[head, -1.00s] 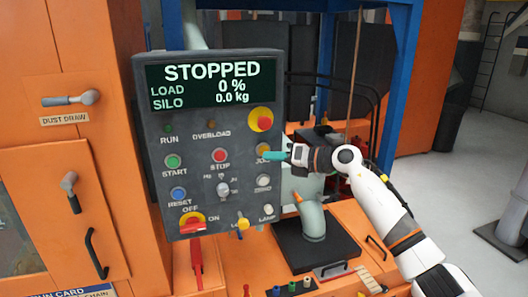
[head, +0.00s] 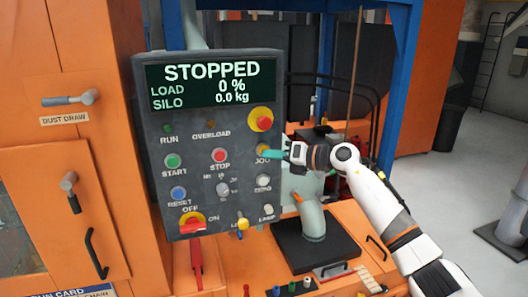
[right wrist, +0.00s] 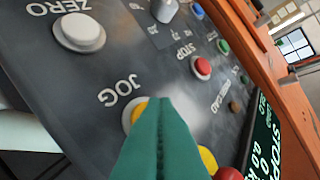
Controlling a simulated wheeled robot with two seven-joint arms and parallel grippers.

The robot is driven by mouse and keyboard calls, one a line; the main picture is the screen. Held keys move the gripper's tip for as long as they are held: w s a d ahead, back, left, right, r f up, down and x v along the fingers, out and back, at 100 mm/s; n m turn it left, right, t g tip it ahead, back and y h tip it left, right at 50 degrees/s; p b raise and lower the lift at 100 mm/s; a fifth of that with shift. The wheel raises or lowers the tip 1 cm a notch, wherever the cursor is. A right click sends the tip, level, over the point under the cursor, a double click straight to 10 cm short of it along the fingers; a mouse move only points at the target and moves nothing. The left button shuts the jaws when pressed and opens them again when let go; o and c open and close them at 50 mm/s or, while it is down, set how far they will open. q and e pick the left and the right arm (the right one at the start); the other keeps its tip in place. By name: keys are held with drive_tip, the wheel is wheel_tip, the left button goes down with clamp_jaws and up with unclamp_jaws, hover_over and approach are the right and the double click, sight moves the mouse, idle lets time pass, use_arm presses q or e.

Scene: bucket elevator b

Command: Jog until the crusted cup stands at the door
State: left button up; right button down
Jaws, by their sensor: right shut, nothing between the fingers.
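The grey control panel (head: 150,130) stands in front of me, its display reading STOPPED, load 0 %, silo 0.0 kg. The yellow JOG button (right wrist: 135,113) is partly hidden behind my right gripper (right wrist: 160,105). The gripper's teal fingers are shut and empty, with their tips at the button in the right wrist view; I cannot tell whether they press it. In the head view my right gripper (head: 268,154) reaches the panel's right edge. An orange door (head: 60,225) with a latch and black handle is at left. I see no crusted cup. My left gripper is out of view.
The red STOP (head: 219,155) and green START (head: 172,161) buttons are to the left of JOG. The red emergency knob (head: 264,122) is just above, the white ZERO button (right wrist: 80,32) close by. A grey pipe (head: 312,222) stands below my right arm.

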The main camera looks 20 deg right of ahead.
drive_tip(key=shift+w, duration=0.4)
drive_tip(key=shift+s, duration=0.2)
idle(0.5)
drive_tip(key=shift+s, duration=0.65)
drive_tip(key=shift+p, duration=0.3)
drive_tip(key=s+p, duration=0.1)
drive_tip(key=s, duration=0.4)
drive_tip(key=shift+p, duration=0.3)
